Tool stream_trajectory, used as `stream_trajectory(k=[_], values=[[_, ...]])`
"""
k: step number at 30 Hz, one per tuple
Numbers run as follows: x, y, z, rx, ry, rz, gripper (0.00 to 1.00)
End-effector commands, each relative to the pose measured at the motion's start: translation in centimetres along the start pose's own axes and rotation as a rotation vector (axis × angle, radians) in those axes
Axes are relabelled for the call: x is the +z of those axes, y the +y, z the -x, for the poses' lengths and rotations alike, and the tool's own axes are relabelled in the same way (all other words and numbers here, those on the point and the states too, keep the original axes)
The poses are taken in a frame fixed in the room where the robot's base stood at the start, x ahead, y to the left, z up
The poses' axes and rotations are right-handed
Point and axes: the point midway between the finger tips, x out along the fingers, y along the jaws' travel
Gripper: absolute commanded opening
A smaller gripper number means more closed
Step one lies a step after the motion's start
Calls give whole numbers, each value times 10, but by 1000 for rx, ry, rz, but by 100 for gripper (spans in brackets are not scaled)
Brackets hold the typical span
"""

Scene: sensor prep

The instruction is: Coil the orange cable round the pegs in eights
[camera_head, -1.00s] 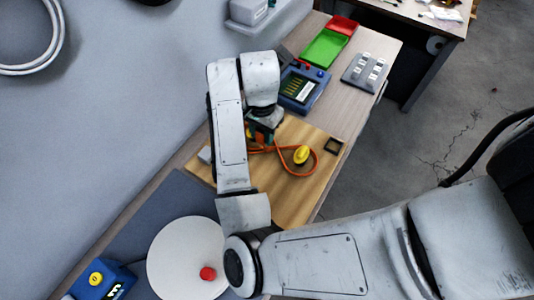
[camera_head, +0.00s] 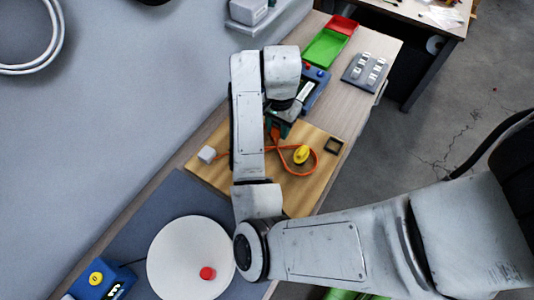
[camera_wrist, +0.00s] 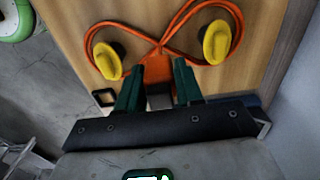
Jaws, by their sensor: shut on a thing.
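The orange cable (camera_wrist: 150,35) runs around two yellow pegs on a wooden board (camera_wrist: 75,15) in the wrist view, crossing itself between the left peg (camera_wrist: 108,60) and the right peg (camera_wrist: 216,42). My gripper (camera_wrist: 158,78) has its green fingers shut on an orange piece of the cable just in front of the crossing. In the head view one yellow peg (camera_head: 301,154) shows with a cable loop (camera_head: 297,174) around it. My gripper (camera_head: 281,128) is up and left of that peg. My arm hides the other peg there.
A white block (camera_head: 206,154) and a black square frame (camera_head: 333,145) are on the board. A blue device (camera_head: 318,88), partly hidden, a green tray (camera_head: 325,47), a red tray (camera_head: 342,25) and a grey switch plate (camera_head: 365,71) lie beyond. A white disc (camera_head: 180,260) lies nearer.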

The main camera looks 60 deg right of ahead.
Motion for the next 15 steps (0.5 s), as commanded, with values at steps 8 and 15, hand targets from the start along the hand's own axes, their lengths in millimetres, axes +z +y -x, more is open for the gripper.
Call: stream_trajectory(k=[8, 15], values=[[0, 0, 18, -2, 1, -1, 6], [0, -1, 39, -5, -1, -4, 6]])
